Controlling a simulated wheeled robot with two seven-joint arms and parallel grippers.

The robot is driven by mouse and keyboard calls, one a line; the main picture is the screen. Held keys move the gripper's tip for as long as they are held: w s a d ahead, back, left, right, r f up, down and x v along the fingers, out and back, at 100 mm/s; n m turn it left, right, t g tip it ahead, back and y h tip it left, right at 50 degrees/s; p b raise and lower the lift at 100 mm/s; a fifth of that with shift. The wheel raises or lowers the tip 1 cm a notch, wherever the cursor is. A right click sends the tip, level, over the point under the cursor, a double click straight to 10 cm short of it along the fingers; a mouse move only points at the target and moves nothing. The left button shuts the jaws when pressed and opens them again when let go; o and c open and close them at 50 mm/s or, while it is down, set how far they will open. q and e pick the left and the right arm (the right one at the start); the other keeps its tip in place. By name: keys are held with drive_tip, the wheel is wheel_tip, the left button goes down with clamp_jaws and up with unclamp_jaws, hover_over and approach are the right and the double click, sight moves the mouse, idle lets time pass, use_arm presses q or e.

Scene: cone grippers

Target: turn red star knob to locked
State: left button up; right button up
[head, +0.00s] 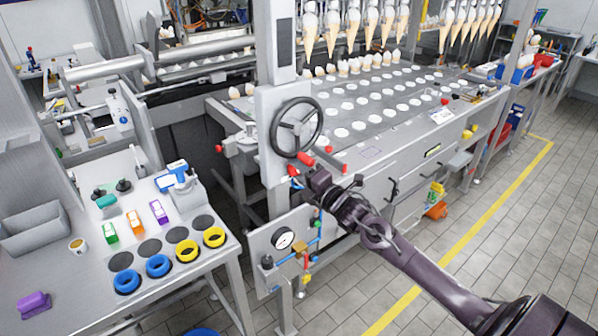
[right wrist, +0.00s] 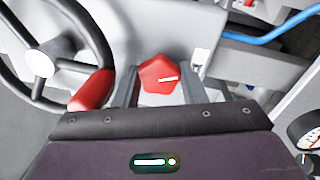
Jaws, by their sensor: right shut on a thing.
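The red star knob (right wrist: 158,73) sits on the light grey machine panel in the right wrist view, with a white pointer line across its face pointing right and slightly up. My right gripper (right wrist: 158,82) has one finger on each side of the knob and is shut on it. In the head view my right gripper (head: 303,179) is at the front of the grey column, below the handwheel. The knob shows there only as a small red patch (head: 293,170), partly hidden. The panel's lock marking cannot be read. My left gripper is not in view.
A handwheel (head: 275,127) with a red handle (head: 306,159) is close above my right gripper. A pressure gauge (head: 283,238) and blue pipes are below. A table (head: 70,265) with rings and small boxes stands at the left. The tiled floor (head: 520,240) at the right is clear.

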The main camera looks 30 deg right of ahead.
drive_tip(key=shift+m+h+p, duration=0.3)
drive_tip(key=shift+m+h, duration=0.2)
drive_tip(key=shift+m, duration=2)
drive_tip(key=o, duration=1)
drive_tip(key=shift+r, duration=0.15)
